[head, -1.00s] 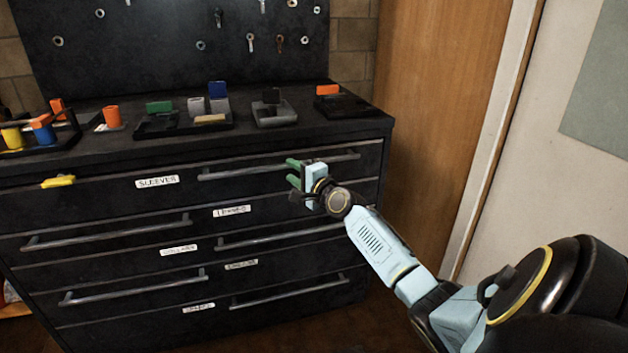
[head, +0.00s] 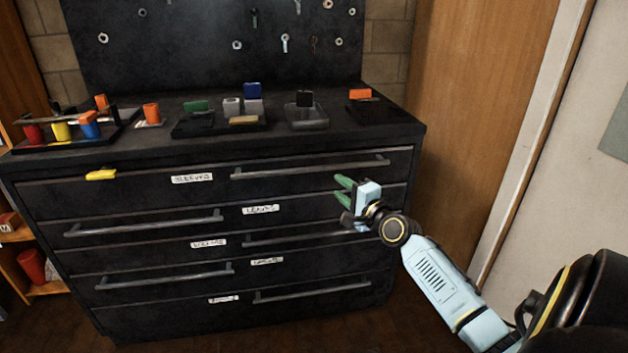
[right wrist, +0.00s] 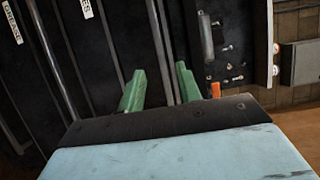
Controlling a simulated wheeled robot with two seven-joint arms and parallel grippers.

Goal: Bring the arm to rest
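My right arm (head: 437,277) reaches in from the lower right in the head view. Its gripper (head: 343,192) has green fingers and is in front of the black drawer cabinet (head: 150,327), a little below the top-right drawer handle (head: 310,170). In the right wrist view the two green fingers (right wrist: 160,88) stand apart with nothing between them, so the gripper is open and empty. The fingers look clear of the handles, though the exact distance is hard to tell. My left gripper is not in view.
Colored blocks and holders stand on the cabinet top, including a green block (head: 196,106) and an orange cup (head: 151,112). A yellow piece (head: 101,175) sits at the top-left drawer's edge. A pegboard (head: 215,60) is behind. A wooden door (head: 470,110) and open floor are at the right.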

